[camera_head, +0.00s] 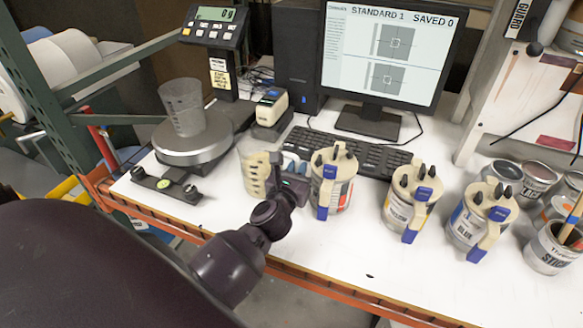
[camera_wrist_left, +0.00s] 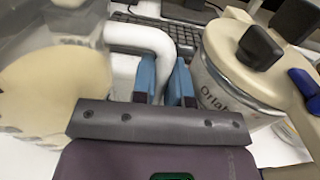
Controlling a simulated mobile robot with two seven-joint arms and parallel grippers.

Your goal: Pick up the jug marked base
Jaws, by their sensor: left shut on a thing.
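A clear jug (camera_head: 255,176) with cream-coloured contents is at the middle of the bench, left of the row of canisters. No "base" marking is readable on it. It fills the left of the left wrist view (camera_wrist_left: 50,85), with its pale handle (camera_wrist_left: 150,38) curving toward my gripper. My left gripper (camera_head: 291,163) is shut on the jug's handle, its blue fingertips (camera_wrist_left: 164,80) on either side of it. The jug looks upright; I cannot tell whether its bottom touches the bench. My right gripper is not in view.
A lidded canister (camera_head: 332,183) stands close right of my left gripper, with more canisters (camera_head: 411,200) beyond. A scale (camera_head: 193,146) holding an empty clear cup (camera_head: 182,105) stands at left. The keyboard (camera_head: 355,150) is behind. The bench front is mostly clear.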

